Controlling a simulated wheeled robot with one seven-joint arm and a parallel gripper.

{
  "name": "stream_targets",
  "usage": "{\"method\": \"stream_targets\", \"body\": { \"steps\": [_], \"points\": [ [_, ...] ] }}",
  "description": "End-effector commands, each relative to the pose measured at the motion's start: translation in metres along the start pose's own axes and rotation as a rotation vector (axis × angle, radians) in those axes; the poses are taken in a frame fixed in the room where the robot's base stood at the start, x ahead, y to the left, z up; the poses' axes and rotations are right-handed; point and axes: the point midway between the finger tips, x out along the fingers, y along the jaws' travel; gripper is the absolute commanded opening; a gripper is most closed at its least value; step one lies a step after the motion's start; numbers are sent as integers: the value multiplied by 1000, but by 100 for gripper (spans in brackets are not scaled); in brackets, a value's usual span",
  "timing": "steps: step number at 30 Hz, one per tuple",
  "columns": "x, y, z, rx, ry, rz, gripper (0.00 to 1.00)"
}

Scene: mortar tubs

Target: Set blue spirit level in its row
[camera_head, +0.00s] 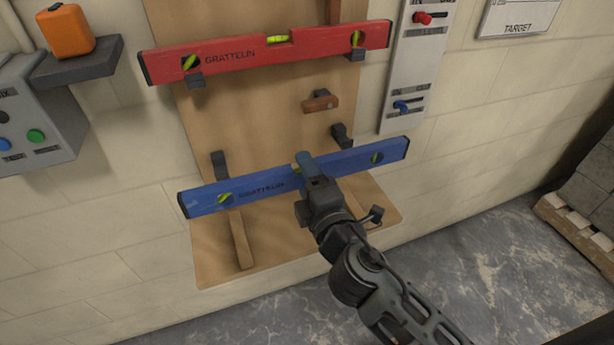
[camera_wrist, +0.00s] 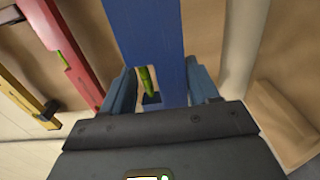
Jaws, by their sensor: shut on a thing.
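The blue spirit level (camera_head: 262,187) is held across the front of the lower part of the wooden board, its right end slightly higher in the head view. My gripper (camera_head: 307,168) is shut on it near its middle. In the wrist view the blue level (camera_wrist: 150,35) runs between my two fingers (camera_wrist: 160,90), with a green vial showing. Two dark hooks, the left one (camera_head: 218,164) and the right one (camera_head: 342,136), show just above the blue level's top edge. I cannot tell whether the level touches them.
A red spirit level (camera_head: 262,51) rests on hooks above. A small wooden-handled tool (camera_head: 320,102) hangs between the rows. A yellow bar (camera_wrist: 22,108) shows in the wrist view. A switch panel (camera_head: 418,60) is at right; an orange box (camera_head: 66,31) sits on a shelf (camera_head: 78,62) at left.

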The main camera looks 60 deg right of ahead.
Motion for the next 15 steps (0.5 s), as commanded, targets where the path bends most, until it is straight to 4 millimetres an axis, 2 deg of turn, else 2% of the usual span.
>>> {"method": "stream_targets", "body": {
  "steps": [15],
  "points": [
    [33,0,0,1,1,3,26]
  ]
}}
